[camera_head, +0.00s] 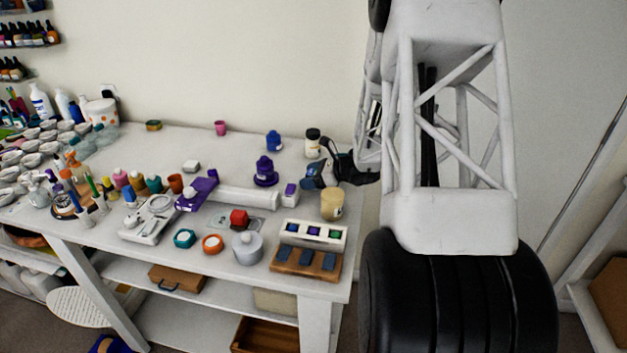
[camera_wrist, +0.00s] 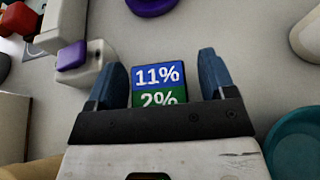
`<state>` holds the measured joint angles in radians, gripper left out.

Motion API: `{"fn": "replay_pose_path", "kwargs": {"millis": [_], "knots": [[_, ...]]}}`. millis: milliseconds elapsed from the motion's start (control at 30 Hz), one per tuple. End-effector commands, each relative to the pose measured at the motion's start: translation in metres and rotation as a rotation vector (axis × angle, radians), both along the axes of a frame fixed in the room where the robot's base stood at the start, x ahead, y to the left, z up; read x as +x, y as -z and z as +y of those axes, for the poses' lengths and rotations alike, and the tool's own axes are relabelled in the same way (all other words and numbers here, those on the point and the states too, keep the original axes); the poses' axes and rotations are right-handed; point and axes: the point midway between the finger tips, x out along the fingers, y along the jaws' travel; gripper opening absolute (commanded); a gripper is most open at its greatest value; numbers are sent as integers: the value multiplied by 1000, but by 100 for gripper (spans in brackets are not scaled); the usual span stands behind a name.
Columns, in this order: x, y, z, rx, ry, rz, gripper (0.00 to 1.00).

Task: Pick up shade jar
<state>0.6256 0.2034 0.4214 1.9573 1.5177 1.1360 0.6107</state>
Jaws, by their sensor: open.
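I cannot tell for certain which vessel is the shade jar. Candidates on the table are a cream jar (camera_head: 332,204) at the right edge, a dark-capped jar (camera_head: 312,143) at the back, a blue jar (camera_head: 274,140) beside it and a purple jar (camera_head: 265,172) near the middle. My gripper (camera_head: 322,173) hangs at the table's right side, between the dark-capped jar and the cream jar. In the wrist view my gripper (camera_wrist: 160,76) has its blue fingers wide apart. A blue and green panel reading 11% and 2% (camera_wrist: 158,84) shows between them; no jar is clearly between them.
A white box with a purple cap (camera_head: 290,194) stands left of the cream jar. A white panel with coloured squares (camera_head: 289,226) and a wooden tray (camera_head: 281,266) lie at the front right. A grey lidded pot (camera_head: 247,248) is nearby. The left side is crowded.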

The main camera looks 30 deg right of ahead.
Motion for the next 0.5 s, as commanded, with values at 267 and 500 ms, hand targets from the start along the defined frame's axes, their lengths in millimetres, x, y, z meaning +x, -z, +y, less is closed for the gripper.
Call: {"fn": "replay_pose_path", "kwargs": {"millis": [267, 500], "knots": [[0, 0, 0, 0, 0, 0, 77], [0, 0, 0, 0, 0, 0, 48]]}}
